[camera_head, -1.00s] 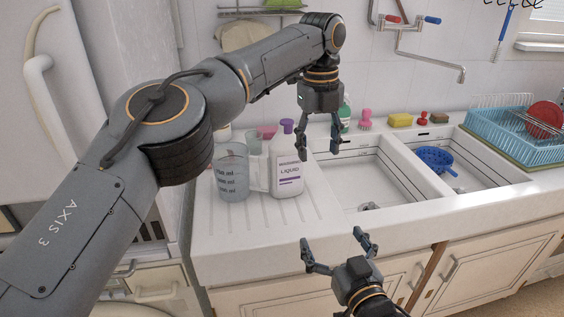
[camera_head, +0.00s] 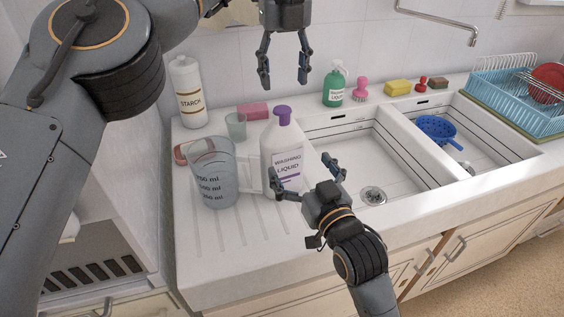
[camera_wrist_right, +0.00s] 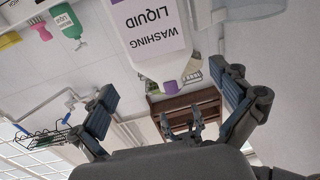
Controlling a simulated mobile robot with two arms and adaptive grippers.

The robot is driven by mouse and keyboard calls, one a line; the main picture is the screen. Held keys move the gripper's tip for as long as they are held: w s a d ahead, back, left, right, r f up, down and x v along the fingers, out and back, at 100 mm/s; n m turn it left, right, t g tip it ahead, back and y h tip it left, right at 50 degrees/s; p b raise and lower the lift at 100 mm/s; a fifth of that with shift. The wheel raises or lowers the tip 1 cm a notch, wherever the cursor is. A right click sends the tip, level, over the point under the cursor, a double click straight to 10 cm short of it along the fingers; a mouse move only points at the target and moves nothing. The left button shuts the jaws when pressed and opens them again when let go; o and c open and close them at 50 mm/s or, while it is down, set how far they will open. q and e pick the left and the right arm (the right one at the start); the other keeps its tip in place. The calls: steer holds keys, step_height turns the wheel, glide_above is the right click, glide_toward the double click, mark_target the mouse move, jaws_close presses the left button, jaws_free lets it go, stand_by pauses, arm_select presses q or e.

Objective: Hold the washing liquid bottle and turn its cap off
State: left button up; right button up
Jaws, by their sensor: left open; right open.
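The washing liquid bottle (camera_head: 286,148) is white with a purple cap (camera_head: 282,115) and stands upright on the drainboard left of the sink. My left gripper (camera_head: 285,84) is open and empty, above and a little behind the cap in the picture. My right gripper (camera_head: 305,178) is open in front of the bottle, its fingers pointing at the lower body. In the right wrist view the bottle (camera_wrist_right: 155,45) appears upside down ahead of the open fingers. I cannot tell whether the fingers touch it.
A measuring jug (camera_head: 214,175) stands close left of the bottle. Behind are a small cup (camera_head: 236,126), a pink sponge (camera_head: 253,110) and a starch bottle (camera_head: 188,92). The sink (camera_head: 365,165) lies to the right. The front drainboard (camera_head: 225,245) is clear.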

mark_target(279, 136)
arm_select(q)
steer(key=shift+w+a+f, duration=0.15)
steer(key=shift+w, duration=0.15)
arm_select(e)
steer(key=x, duration=1)
steer(key=shift+w+a, duration=0.15)
steer(key=shift+w, duration=0.15)
arm_select(q)
steer(key=shift+w+f, duration=0.1)
steer(key=shift+w, duration=0.05)
arm_select(e)
steer(key=shift+w+a+f, duration=0.15)
steer(key=shift+w, duration=0.25)
steer(key=shift+c, duration=0.2)
